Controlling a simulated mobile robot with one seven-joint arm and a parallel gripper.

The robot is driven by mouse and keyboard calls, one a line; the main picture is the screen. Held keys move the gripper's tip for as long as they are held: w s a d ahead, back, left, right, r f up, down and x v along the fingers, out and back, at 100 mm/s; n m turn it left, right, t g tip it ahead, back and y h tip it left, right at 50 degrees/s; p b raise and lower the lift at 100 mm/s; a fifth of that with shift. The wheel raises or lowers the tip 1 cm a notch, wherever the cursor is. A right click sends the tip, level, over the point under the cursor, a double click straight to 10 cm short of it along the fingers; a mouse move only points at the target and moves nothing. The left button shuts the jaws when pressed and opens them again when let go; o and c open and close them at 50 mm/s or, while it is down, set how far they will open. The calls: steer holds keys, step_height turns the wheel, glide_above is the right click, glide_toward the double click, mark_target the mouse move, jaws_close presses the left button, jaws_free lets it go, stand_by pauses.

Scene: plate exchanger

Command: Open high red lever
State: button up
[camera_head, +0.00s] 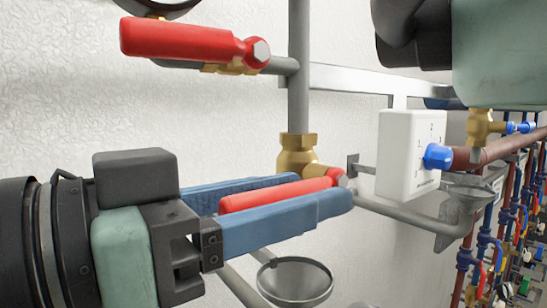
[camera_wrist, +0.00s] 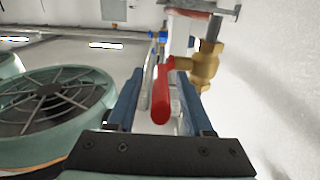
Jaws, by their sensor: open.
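An upper red lever (camera_head: 185,40) lies roughly level on a brass valve near the top left of the head view. A lower red lever (camera_head: 275,194) runs from a brass fitting (camera_head: 297,155) on the grey pipe. My gripper (camera_head: 322,190) has its two blue fingers apart, one on each side of the lower lever. The wrist view shows this red lever (camera_wrist: 161,95) between the fingers of my gripper (camera_wrist: 163,80), with the brass valve (camera_wrist: 206,66) beyond. Whether a finger touches the lever cannot be told. The upper lever is clear of my gripper.
A white box with a blue knob (camera_head: 405,155) stands right of the fingertips. Grey pipes (camera_head: 298,90) run close by the wall. A grey funnel (camera_head: 295,281) sits below the gripper.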

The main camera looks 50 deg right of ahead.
steer(key=shift+x, duration=0.8)
jaws_close()
stand_by(0.9)
